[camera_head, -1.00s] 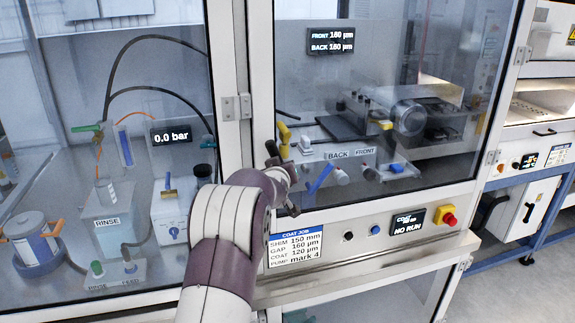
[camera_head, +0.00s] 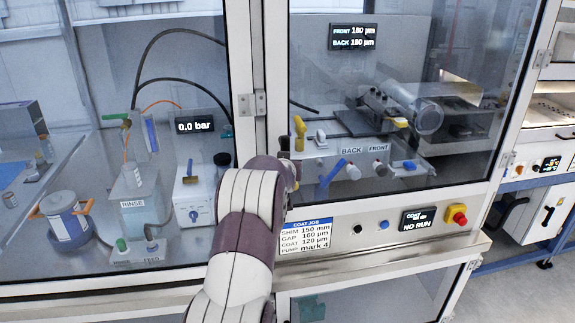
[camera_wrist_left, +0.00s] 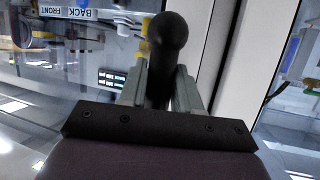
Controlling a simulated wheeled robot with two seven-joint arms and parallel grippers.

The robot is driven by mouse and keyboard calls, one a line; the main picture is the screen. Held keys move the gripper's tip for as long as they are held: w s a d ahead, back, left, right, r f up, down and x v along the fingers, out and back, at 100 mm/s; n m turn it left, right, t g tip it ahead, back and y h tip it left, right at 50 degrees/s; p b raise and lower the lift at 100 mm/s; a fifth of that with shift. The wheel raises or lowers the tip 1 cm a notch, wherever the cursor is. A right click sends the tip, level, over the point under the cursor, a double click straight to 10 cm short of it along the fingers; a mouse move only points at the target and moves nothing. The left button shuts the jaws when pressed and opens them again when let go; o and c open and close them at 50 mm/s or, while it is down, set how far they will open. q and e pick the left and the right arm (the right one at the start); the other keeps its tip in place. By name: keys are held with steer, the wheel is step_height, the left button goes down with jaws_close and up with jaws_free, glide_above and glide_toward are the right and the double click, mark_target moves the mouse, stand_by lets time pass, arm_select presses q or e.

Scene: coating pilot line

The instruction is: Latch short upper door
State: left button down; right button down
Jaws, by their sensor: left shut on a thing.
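The short upper door (camera_head: 430,180) is the right-hand glass door, above the control panel. It looks closed against the white post (camera_head: 267,60); whether it is latched I cannot tell. A black round-ended handle (camera_wrist_left: 168,40) stands between the fingers of my left gripper (camera_wrist_left: 160,85) in the left wrist view, and the gripper is shut on it. In the head view my left gripper (camera_head: 287,160) is at the door's left edge, beside the post, mostly hidden behind my wrist. Only a small dark handle tip (camera_head: 284,141) shows above it. My right gripper is not in view.
The panel below the door carries a COAT JOB label (camera_head: 306,236), a NO RUN display (camera_head: 417,219) and a red stop button (camera_head: 456,214). A steel ledge (camera_head: 390,258) sticks out below. A taller glass door (camera_head: 110,180) is on the left. Open floor shows at right.

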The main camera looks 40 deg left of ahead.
arm_select(q)
steer(key=shift+r, duration=0.15)
steer(key=c, duration=0.9)
jaws_free()
steer(key=shift+a, duration=0.1)
steer(key=shift+s+d+b, duration=0.25)
steer(key=shift+b, duration=0.15)
steer(key=b+v, duration=0.3)
steer(key=v, duration=0.9)
